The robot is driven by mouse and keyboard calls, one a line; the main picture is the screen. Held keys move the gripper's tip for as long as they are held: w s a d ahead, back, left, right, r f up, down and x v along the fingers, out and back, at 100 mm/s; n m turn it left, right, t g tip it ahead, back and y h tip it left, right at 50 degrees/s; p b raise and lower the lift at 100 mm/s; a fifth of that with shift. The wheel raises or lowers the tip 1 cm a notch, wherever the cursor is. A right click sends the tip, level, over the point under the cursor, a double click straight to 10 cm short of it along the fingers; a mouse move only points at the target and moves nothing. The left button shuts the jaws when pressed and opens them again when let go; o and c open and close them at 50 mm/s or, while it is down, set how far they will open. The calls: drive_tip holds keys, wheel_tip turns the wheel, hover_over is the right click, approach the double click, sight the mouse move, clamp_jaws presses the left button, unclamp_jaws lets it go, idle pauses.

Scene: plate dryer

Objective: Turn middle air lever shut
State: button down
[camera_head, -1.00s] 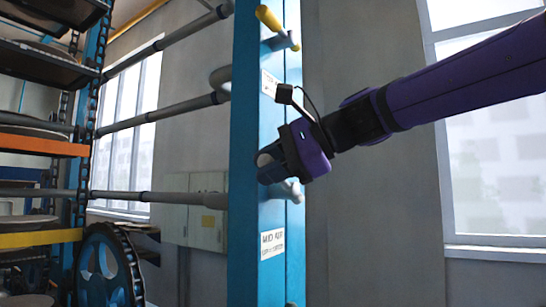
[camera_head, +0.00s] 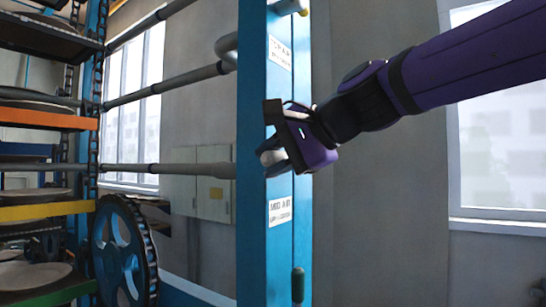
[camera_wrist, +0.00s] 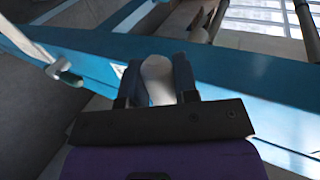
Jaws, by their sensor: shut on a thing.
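The middle air lever has a pale grey-white handle that shows between the fingers of my gripper (camera_head: 274,160) in the head view. In the wrist view, its rounded handle (camera_wrist: 157,80) stands between the two dark blue fingers of my gripper (camera_wrist: 158,85), which are shut on it. The lever sits on a blue post (camera_head: 252,120), just above a white label (camera_head: 280,208) that seems to read MID AIR. The lever's pivot is hidden behind my gripper, so its exact angle is hard to tell.
Another label (camera_head: 280,52) and a yellow-tipped lever (camera_head: 303,11) are higher on the post. A green-handled lever (camera_head: 298,285) is lower down. Grey pipes (camera_head: 170,89) run left to a rack of shelves (camera_head: 45,120) with a blue wheel (camera_head: 124,255). A window (camera_head: 500,130) is at right.

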drive_tip(key=c, duration=0.9)
unclamp_jaws()
drive_tip(key=shift+o, duration=0.2)
drive_tip(key=v, duration=1.1)
drive_tip(key=s+d+f+n+g+h, duration=0.1)
drive_tip(key=s+d+f+n+h, duration=0.2)
drive_tip(key=d+f, duration=0.7)
drive_tip(key=s+d+f+n+g+h, duration=0.1)
drive_tip(key=s+d+f+n+h, duration=0.3)
drive_tip(key=f, duration=1.3)
drive_tip(key=s+d+h, duration=0.3)
drive_tip(key=d, duration=0.3)
drive_tip(key=shift+s, duration=0.35)
